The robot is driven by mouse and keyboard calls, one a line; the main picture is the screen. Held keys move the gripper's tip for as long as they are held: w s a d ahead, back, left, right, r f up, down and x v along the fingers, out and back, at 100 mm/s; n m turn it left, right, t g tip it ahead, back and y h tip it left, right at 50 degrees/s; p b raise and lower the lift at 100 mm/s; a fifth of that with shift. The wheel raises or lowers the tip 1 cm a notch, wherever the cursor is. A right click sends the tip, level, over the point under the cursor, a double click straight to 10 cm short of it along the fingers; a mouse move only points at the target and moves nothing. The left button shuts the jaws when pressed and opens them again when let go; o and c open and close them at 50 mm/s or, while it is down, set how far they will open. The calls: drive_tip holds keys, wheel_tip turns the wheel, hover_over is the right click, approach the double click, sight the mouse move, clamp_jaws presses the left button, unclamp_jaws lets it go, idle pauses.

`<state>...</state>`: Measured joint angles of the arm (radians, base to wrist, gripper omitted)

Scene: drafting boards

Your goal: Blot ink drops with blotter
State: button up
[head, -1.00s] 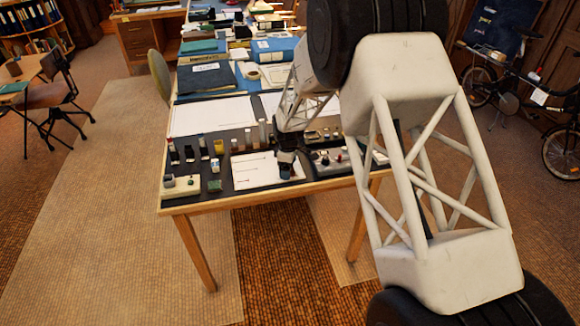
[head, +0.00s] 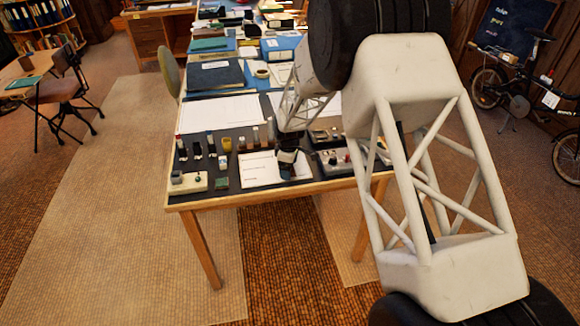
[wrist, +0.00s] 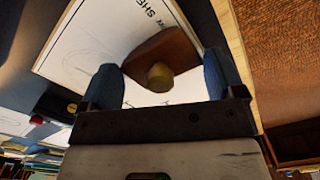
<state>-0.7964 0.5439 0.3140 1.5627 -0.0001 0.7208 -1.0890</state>
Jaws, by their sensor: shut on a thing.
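A white drawing sheet (head: 258,172) lies near the front edge of the table and also shows in the wrist view (wrist: 95,40). My gripper (wrist: 161,84) has blue fingertips and is shut on the blotter (wrist: 165,48), a brown wooden block with a brass knob. The knob sits between the fingers, and the blotter is over the sheet. I cannot tell if it touches the paper. In the head view, my gripper (head: 287,172) is dark and over the right part of the sheet. Faint marks show on the sheet; ink drops are too small or hidden to make out.
A grey box with knobs (head: 334,162) stands right of the sheet. A cream block (head: 188,183), a green block (head: 221,183) and several bottles stand to the left. Large paper (head: 222,113) and books lie behind. The wooden table edge (head: 270,197) is close in front.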

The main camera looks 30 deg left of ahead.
drive_tip(key=shift+r, duration=0.1)
idle(0.3)
drive_tip(key=shift+r, duration=3.4)
drive_tip(key=shift+w, duration=0.15)
